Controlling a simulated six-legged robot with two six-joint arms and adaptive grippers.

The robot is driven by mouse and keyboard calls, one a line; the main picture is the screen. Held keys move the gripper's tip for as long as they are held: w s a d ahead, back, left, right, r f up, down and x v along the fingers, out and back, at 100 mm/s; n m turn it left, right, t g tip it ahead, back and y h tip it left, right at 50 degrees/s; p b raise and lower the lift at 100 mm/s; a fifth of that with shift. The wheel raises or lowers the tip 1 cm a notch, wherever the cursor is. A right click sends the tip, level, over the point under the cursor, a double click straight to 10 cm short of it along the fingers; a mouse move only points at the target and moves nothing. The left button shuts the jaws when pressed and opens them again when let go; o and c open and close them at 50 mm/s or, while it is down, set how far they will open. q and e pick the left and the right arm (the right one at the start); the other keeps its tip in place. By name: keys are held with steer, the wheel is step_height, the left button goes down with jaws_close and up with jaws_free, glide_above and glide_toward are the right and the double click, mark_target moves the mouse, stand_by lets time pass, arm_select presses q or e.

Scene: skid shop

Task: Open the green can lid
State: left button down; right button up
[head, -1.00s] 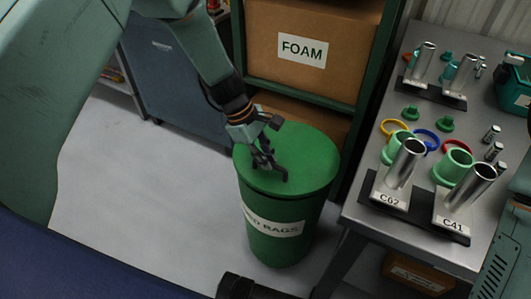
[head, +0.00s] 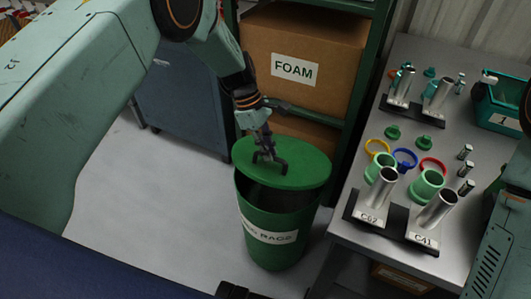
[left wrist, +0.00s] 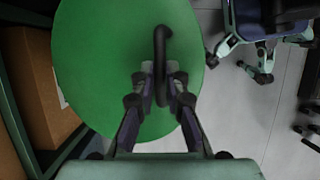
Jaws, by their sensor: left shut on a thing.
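The green can (head: 272,222) stands upright on the floor, with a white label reading RAGS partly readable. Its round green lid (head: 307,168) is raised off the rim and tilted, with a dark opening showing under its near edge. My left gripper (head: 266,158) is shut on the dark lid handle (head: 281,166). In the left wrist view the lid (left wrist: 95,70) fills the middle and the gripper (left wrist: 162,92) closes around the handle (left wrist: 160,50). My right gripper is not clearly in view; only a dark part shows at the bottom edge of the head view.
A shelf with a FOAM box (head: 300,45) stands behind the can. A grey table (head: 345,232) at the right holds metal tubes, coloured rings and green caps. A blue-grey cabinet (head: 180,105) is behind on the left. Floor left of the can is clear.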

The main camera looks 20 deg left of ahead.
arm_select(q)
steer(key=w+d+r, duration=0.1)
steer(key=w+r, duration=0.4)
steer(key=shift+r, duration=0.15)
steer(key=shift+s, duration=0.1)
stand_by(0.4)
steer(key=c, duration=1.7)
jaws_free()
steer(key=shift+c, duration=0.2)
steer(key=o, duration=0.4)
steer(key=shift+w+f, duration=0.35)
steer(key=shift+w, duration=0.05)
steer(key=v, duration=1.2)
steer(key=shift+s+r, duration=0.15)
steer(key=shift+r, duration=0.05)
